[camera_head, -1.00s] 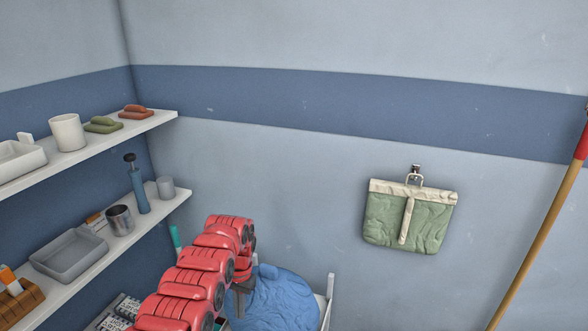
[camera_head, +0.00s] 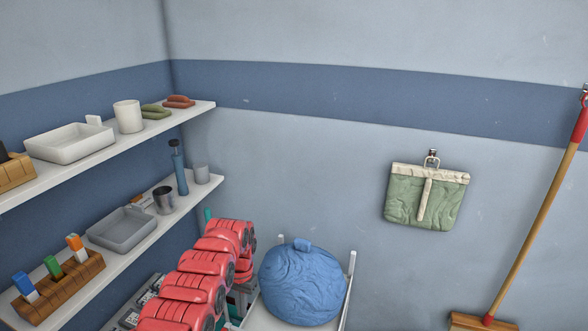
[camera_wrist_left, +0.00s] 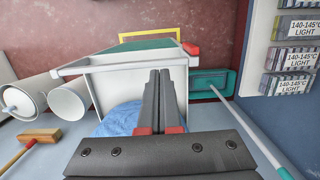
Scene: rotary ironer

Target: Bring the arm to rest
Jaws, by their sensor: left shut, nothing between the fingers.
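My left arm (camera_head: 195,280) is red and jointed and comes up from the bottom of the head view, left of a blue bundle (camera_head: 302,285). Its gripper is mostly hidden behind the arm there. In the left wrist view my left gripper (camera_wrist_left: 160,85) shows dark fingers close together, shut with nothing between them. They point toward a white-framed cart (camera_wrist_left: 110,62), with part of the blue bundle (camera_wrist_left: 118,120) seen beside and below the fingers. I cannot tell whether they touch the cart. My right gripper is in neither view.
Shelves on the left hold a grey tray (camera_head: 122,228), a white tray (camera_head: 70,142) and a wooden block (camera_head: 62,277) with coloured items. A green bag (camera_head: 427,197) hangs on the wall. A broom (camera_head: 545,210) stands right. Labelled packs (camera_wrist_left: 292,57) line the wrist view's right.

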